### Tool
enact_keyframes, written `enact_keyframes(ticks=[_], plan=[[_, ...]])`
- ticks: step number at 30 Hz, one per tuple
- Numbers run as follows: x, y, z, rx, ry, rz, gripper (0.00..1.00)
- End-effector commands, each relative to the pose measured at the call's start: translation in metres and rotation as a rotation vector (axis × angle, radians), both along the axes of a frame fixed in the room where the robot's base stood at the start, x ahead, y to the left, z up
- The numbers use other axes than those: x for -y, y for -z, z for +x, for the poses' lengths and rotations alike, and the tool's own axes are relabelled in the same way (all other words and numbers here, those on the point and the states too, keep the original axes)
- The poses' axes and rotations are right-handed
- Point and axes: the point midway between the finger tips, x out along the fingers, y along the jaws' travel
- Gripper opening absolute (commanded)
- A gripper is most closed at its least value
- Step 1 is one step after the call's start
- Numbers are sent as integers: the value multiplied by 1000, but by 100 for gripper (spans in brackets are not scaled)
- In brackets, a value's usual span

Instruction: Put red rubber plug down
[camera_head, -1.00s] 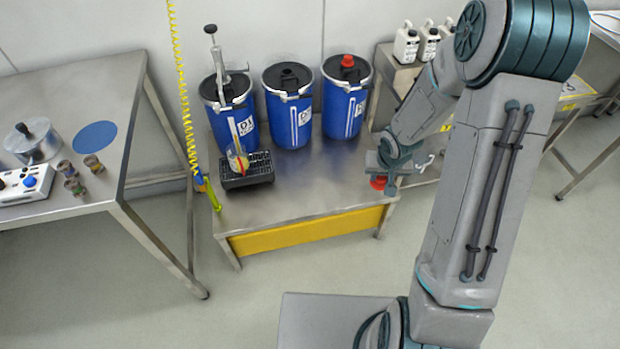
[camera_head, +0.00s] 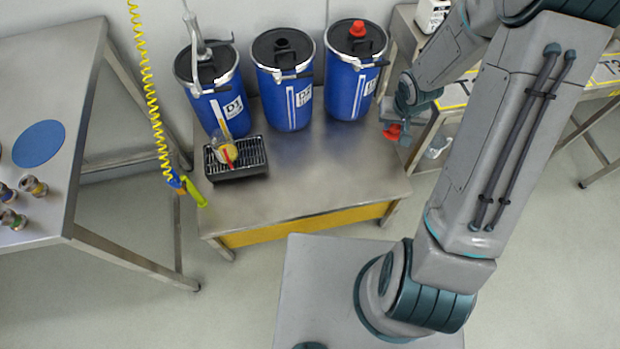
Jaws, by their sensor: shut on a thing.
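The red rubber plug (camera_head: 393,131) is held in my gripper (camera_head: 396,127), near the right edge of the steel table (camera_head: 300,190). The plug appears raised beside the table's right side; its exact height is hard to tell. My gripper is shut on it, and the fingers are small and partly hidden by the wrist. A second red plug (camera_head: 358,28) sits on the lid of the right blue drum (camera_head: 352,85). The middle drum (camera_head: 288,95) has a dark, unplugged opening in its lid.
The left drum (camera_head: 215,105) carries a pump. A black grated tray (camera_head: 236,160) bears a beaker (camera_head: 222,150) with yellowish contents. A yellow coiled hose (camera_head: 150,90) hangs at the left. The table's front right top is clear. A side table (camera_head: 40,90) stands left.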

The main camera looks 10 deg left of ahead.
Motion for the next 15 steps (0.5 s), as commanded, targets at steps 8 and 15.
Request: enact_keyframes(ticks=[8, 15], plan=[[17, 71, -20, 1, 22, 2, 7], [31, 120, -38, 0, 38, 2, 7]])
